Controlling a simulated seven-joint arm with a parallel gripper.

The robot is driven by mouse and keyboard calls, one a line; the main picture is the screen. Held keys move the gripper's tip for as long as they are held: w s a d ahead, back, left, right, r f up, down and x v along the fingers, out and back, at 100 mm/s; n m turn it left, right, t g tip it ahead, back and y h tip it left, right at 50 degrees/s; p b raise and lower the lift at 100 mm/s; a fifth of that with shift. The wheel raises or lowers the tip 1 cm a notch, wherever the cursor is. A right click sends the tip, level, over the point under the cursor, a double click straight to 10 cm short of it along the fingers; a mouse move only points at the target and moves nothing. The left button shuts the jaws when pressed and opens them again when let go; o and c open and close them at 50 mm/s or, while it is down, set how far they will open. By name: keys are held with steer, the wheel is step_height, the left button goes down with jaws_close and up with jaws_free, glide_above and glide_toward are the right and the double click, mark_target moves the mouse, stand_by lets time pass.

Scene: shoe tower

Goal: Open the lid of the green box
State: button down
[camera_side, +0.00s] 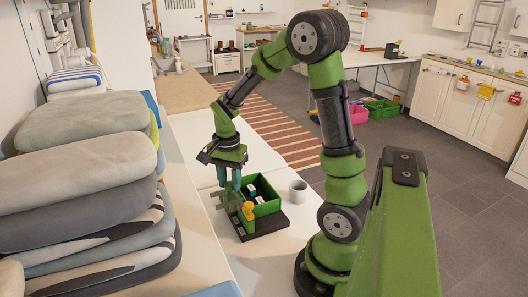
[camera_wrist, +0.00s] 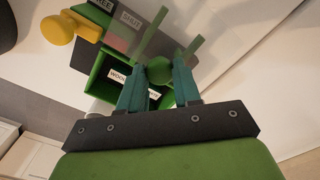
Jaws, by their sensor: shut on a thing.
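The green box (camera_side: 267,208) stands on a dark base in the side view, its inside showing from above. It also shows in the wrist view (camera_wrist: 98,88), with white labels inside. My gripper (camera_side: 229,184) is at the left side of the box, pointing down. In the wrist view its teal fingers (camera_wrist: 159,72) are closed around a round green knob (camera_wrist: 158,70). Green strips beside the knob look like edges of the lid (camera_wrist: 150,33), which seems tilted up beside the box. The fingers hide part of the lid and box.
A yellow knob (camera_side: 248,209) sits at the box's front left; it is also in the wrist view (camera_wrist: 58,30). A white mug (camera_side: 298,190) stands just right of the box. Grey cushions (camera_side: 80,165) are stacked at left. The white table in front is clear.

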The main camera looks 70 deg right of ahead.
mark_target(229, 183)
steer(key=c, duration=0.8)
jaws_free()
step_height(229, 183, up, 17)
steer(key=shift+f, duration=0.1)
steer(key=s+a+n+t, duration=0.2)
steer(key=a+n, duration=0.2)
steer(key=a, duration=0.1)
steer(key=s+a+f+n+t+y, duration=0.1)
steer(key=s+a+n+t, duration=0.1)
steer(key=a+n, duration=0.3)
steer(key=s+a+n+t+y, duration=0.1)
steer(key=s+a+n+t, duration=0.2)
steer(key=a+n, duration=0.2)
steer(key=shift+s+a+f, duration=0.1)
steer(key=shift+a+f, duration=0.25)
steer(key=shift+a, duration=0.35)
